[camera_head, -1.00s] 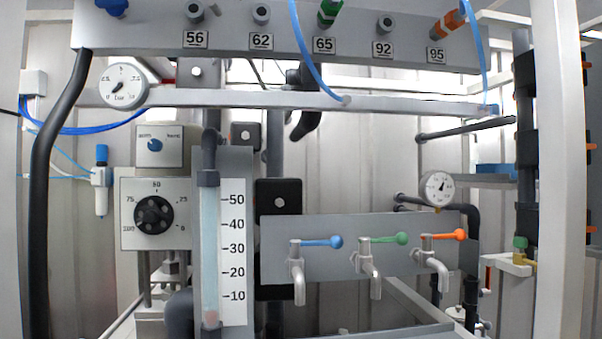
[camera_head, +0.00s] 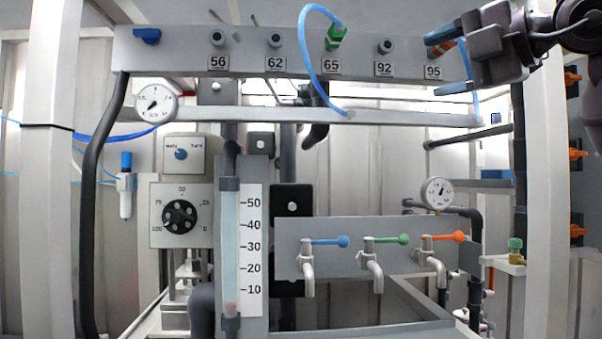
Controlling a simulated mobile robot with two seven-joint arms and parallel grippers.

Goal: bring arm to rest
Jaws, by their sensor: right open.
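My right gripper (camera_head: 452,62) is at the top right of the head view, with its dark arm coming in from the right edge. My left gripper is not in view.
A blue hose (camera_head: 308,55) loops from the green connector (camera_head: 335,36) above label 65. Below are a horizontal rail (camera_head: 260,119), a round gauge (camera_head: 155,104), a dial box (camera_head: 180,215) and three taps with blue, green and orange handles (camera_head: 390,240). A white post (camera_head: 548,200) stands at right.

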